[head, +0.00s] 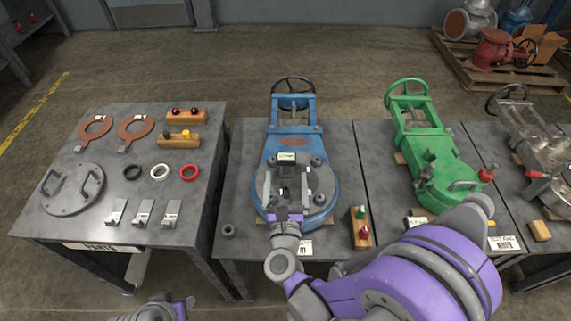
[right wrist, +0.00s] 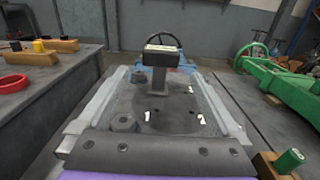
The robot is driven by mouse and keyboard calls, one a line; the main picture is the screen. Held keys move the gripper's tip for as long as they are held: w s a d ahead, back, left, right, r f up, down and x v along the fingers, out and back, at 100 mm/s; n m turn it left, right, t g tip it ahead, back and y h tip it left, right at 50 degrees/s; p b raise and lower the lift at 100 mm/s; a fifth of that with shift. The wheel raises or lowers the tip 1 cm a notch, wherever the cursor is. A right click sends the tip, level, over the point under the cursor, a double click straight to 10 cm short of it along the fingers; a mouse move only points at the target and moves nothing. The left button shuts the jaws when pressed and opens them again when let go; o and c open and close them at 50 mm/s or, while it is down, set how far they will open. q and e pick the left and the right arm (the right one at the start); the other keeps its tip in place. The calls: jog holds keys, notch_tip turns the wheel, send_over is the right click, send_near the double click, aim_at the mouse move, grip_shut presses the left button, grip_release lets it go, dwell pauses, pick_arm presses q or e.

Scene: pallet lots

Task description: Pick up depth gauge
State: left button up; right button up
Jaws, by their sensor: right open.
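A dark T-shaped piece with a pale label on its top, which looks like the depth gauge (head: 287,158), stands upright on the round grey face of the blue valve (head: 268,177). In the right wrist view the gauge (right wrist: 160,62) stands ahead, between and beyond the fingertips. My right gripper (head: 287,188) is open over the valve face, one finger on each side. In the right wrist view the open fingers (right wrist: 160,95) hold nothing. Whether they touch the face I cannot tell. Part of my left arm shows at the bottom edge of the head view; its fingers are not visible.
Bolt heads stand on the valve face around the gauge. A wooden block with green and red pieces (head: 361,228) sits right of the valve. The green valve (head: 435,160) is farther right. The parts table (head: 95,225) at left holds rings, a handled cover and labelled metal pieces.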

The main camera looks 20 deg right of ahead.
jog(key=x, duration=0.9)
jog(key=shift+w+d+r, duration=0.15)
jog(key=shift+w, duration=0.25)
grip_shut()
